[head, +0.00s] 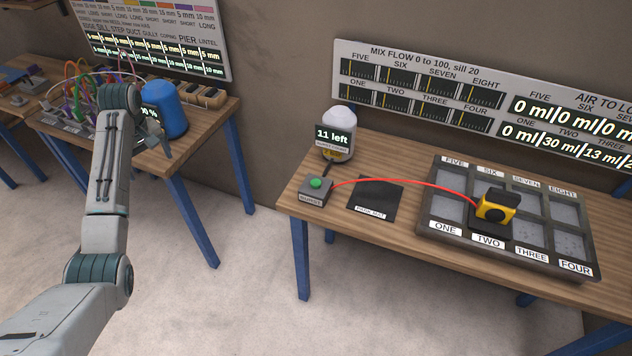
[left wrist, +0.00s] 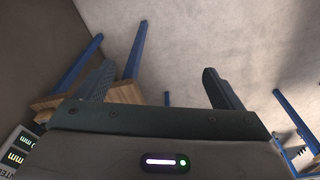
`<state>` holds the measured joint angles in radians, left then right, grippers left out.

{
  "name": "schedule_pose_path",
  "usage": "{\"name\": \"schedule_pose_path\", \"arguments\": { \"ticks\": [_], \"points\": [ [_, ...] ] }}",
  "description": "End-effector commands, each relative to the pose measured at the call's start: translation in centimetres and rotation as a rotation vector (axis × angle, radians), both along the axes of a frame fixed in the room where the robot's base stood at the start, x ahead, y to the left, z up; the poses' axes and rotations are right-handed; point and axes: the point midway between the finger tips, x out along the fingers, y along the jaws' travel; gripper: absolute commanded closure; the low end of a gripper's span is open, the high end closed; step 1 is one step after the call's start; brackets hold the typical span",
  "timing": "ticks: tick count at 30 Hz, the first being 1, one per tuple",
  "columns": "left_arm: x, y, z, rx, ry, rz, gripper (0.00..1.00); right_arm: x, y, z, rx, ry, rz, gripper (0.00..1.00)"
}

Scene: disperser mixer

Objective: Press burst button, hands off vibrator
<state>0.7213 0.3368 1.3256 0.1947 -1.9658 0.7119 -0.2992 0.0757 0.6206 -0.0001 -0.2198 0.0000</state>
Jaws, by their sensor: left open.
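The burst button is a green button (head: 316,183) on a small grey box at the left end of the right-hand table. A red cable (head: 400,180) runs from the box to the yellow and black vibrator (head: 495,206). The vibrator sits upright in the compartment labelled TWO of the grey tray (head: 425,237), with nothing of mine touching it. My left gripper (head: 158,138) is over the left table near a blue cylinder, well apart from the button. In the left wrist view, its two fingers (left wrist: 160,88) are spread with nothing between them. My right gripper is out of view.
A dark mat (head: 375,199) lies empty between the button box and the tray. The blue cylinder (head: 169,108) stands on the left table. Open floor separates the tables.

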Motion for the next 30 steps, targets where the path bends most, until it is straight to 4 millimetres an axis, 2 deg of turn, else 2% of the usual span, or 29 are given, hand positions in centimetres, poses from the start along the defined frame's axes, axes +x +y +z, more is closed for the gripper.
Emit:
{"name": "schedule_pose_path", "arguments": {
  "ticks": [1,2,13,30],
  "points": [
    [0.00,-0.01,-0.01,0.000,0.000,0.000,0.22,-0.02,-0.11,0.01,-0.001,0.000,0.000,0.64],
    [0.00,-0.01,0.00,0.000,0.000,0.000,0.28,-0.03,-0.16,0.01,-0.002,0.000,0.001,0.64],
    [0.00,0.00,0.00,0.000,0.000,0.000,1.00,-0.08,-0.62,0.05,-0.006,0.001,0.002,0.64],
    [0.00,0.00,0.00,0.000,0.000,0.000,1.00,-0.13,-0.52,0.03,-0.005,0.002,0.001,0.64]
  ]
}}
